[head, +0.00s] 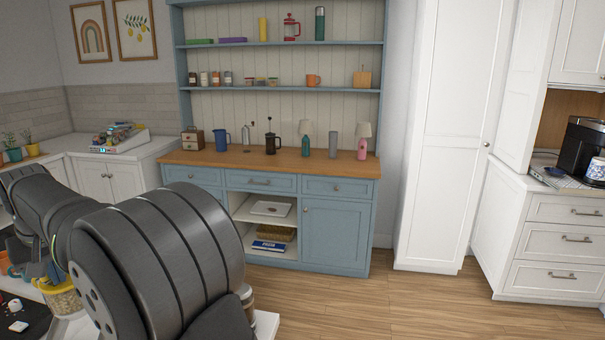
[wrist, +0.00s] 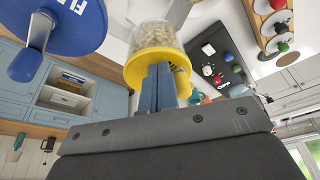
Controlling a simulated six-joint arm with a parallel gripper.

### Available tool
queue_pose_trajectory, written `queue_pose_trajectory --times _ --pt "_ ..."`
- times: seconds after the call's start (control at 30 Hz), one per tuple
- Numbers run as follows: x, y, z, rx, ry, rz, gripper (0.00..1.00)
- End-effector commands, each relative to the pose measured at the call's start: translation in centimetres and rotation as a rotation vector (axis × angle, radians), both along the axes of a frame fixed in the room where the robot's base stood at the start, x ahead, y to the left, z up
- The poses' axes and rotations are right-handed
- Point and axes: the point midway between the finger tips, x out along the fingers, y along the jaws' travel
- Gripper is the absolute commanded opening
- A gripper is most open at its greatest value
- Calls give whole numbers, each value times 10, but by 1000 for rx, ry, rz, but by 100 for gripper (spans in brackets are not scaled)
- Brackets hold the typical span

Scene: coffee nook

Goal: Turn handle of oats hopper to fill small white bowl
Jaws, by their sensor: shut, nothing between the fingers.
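In the wrist view, a clear container with a yellow rim (wrist: 138,68) holds pale grains. My gripper (wrist: 160,72) is shut and empty, its blue fingers in front of the yellow rim; I cannot tell whether they touch it. A blue disc with the letters "FL" (wrist: 62,18) and a blue handle (wrist: 30,52) are at the upper left, apart from the fingers. I cannot make out an oats label or the small white bowl.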

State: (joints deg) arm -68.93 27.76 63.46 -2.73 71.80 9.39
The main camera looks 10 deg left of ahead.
Motion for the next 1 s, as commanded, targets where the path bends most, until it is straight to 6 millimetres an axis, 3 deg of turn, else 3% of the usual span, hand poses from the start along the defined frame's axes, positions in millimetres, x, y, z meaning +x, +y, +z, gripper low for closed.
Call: queue_pose_trajectory --times 0.37,1.0 --pt "7 -6 1 0 -1 -1 0" --pt "7 -5 51 1 -1 -1 0"
